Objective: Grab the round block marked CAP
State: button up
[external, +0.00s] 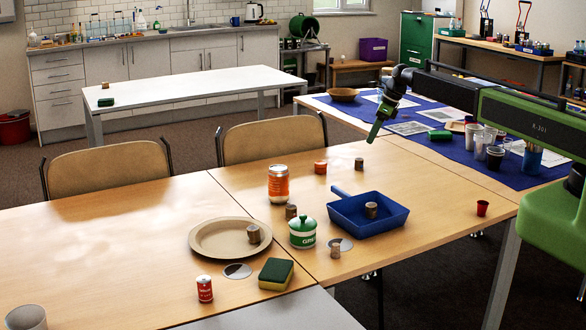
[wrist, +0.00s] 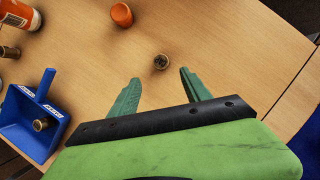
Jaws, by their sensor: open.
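A small brown round block (external: 358,163) stands alone on the wooden table, just below my gripper (external: 374,132). In the wrist view the same block (wrist: 161,61) lies beyond my open, empty fingertips (wrist: 160,77), about midway between them and apart from both. Its top has a dark mark too small to read. Similar brown blocks stand in the blue pan (external: 371,209), on the beige plate (external: 253,233), beside the green pot (external: 291,211) and at the table's front edge (external: 335,251). I cannot read CAP on any of them.
An orange piece (external: 320,167) stands left of the lone block. The blue pan (external: 383,228), an orange-labelled jar (external: 278,185), a green-lidded pot (external: 302,233) and a sponge (external: 276,274) stand nearer the front. A small red cup (external: 482,208) is at right. The table around the lone block is clear.

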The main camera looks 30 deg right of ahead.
aim_at(359, 159)
jog(key=b+x, duration=0.9)
jog(key=x, duration=0.2)
jog(key=shift+w+a+f, duration=0.1)
jog(key=shift+w+f, duration=0.15)
jog(key=shift+f, duration=0.1)
jog(key=shift+r, duration=0.2)
jog(key=shift+c, duration=0.5)
grip_shut()
